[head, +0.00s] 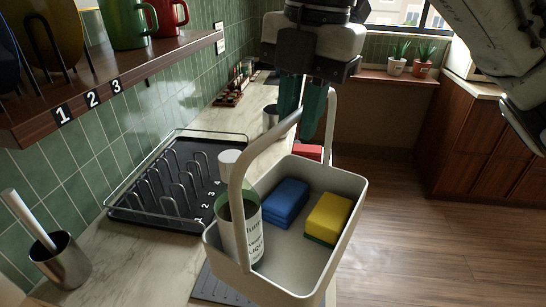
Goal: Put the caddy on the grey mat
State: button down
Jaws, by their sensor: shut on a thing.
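My gripper (300,118), with teal fingers, is shut on the raised handle of the light grey caddy (345,176). The caddy hangs upright or slightly tilted at the counter's front edge. In it are a labelled bottle (240,225) with a white cap, a blue sponge (286,203) and a yellow-green sponge (329,215). A grey ribbed mat (212,287) shows partly at the bottom, below the caddy's left corner; the caddy hides the rest. I cannot tell how far the caddy's base is above it.
A black dish rack (150,205) with wire prongs stands left of the caddy. A metal cup (60,262) with a brush stands front left. A red thing (308,151) shows behind the caddy's far rim. A numbered shelf (120,88) with mugs overhangs upper left. Open floor lies right.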

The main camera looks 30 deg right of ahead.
jog(key=w+f, duration=0.8)
jog(key=f, duration=0.2)
jog(key=shift+f, duration=0.15)
jog(key=c, duration=1.4)
grip_release()
jog(key=shift+a+f, duration=0.1)
jog(key=o, duration=0.4)
notch_tip(320, 180, up, 12)
jog(key=shift+s+d, duration=0.4)
jog(key=shift+s, duration=0.05)
jog(key=shift+p, duration=0.35)
